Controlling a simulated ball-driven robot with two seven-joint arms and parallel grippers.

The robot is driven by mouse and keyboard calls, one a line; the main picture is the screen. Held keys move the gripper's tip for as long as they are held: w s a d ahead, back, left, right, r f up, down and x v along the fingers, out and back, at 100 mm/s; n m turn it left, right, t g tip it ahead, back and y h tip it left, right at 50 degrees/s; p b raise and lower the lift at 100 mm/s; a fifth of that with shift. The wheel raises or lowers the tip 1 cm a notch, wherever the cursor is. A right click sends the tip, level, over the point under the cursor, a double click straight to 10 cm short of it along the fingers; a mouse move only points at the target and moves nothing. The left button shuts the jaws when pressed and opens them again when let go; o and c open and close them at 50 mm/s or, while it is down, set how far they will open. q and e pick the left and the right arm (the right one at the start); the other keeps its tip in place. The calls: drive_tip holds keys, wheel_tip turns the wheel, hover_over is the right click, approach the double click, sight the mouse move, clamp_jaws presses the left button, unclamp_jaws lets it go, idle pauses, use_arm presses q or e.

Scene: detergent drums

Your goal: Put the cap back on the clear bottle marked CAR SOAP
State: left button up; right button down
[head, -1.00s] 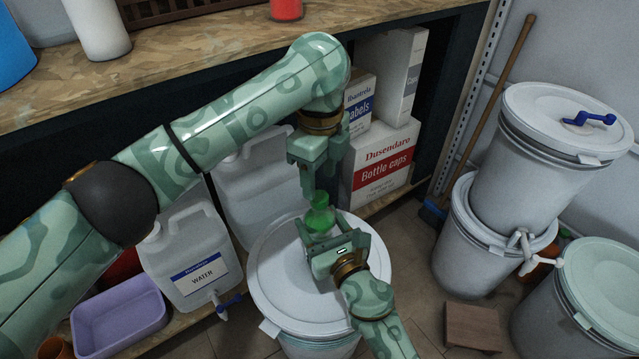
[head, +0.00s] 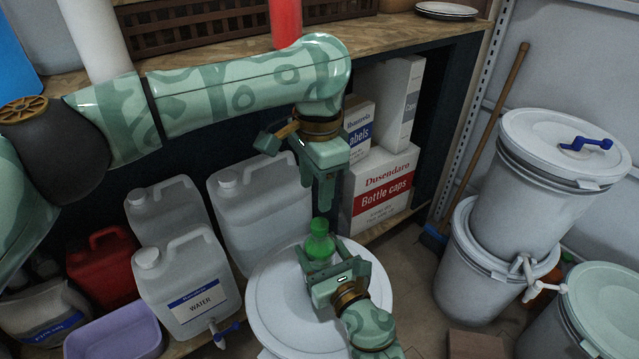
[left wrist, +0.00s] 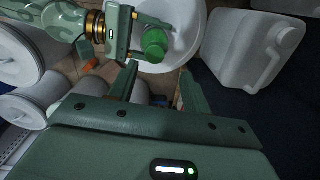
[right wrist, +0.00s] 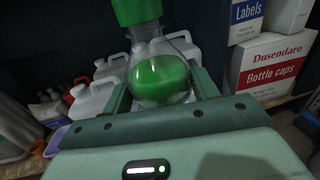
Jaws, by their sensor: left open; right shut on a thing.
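The clear bottle (head: 321,249) holds green liquid and stands upright over the white drum lid; it also shows in the right wrist view (right wrist: 158,75). No CAR SOAP lettering is readable. A green cap (head: 320,226) sits on the bottle's neck, also at the top of the right wrist view (right wrist: 137,10) and from above in the left wrist view (left wrist: 154,42). My right gripper (head: 333,258) is shut around the bottle's body. My left gripper (head: 322,203) is open and empty, pointing down just above the cap, apart from it. Whether the cap is fully seated I cannot tell.
The white drum lid (head: 270,310) lies beneath the bottle. White jugs, one marked WATER (head: 188,285), stand to the left. A Bottle caps box (head: 380,190) is behind. Stacked white drums (head: 555,170) stand at right. The wooden shelf (head: 400,40) runs behind my left arm.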

sight(319, 223)
use_arm(q)
drive_tip(key=shift+s+d+n, duration=0.1)
drive_tip(key=shift+d+n, duration=0.2)
drive_tip(key=shift+n, duration=0.5)
drive_tip(key=shift+f, duration=0.1)
drive_tip(key=shift+f, duration=3.9)
drive_tip(key=c, duration=1)
drive_tip(key=shift+c, duration=0.2)
drive_tip(key=o, duration=1.2)
drive_tip(key=shift+c, duration=0.2)
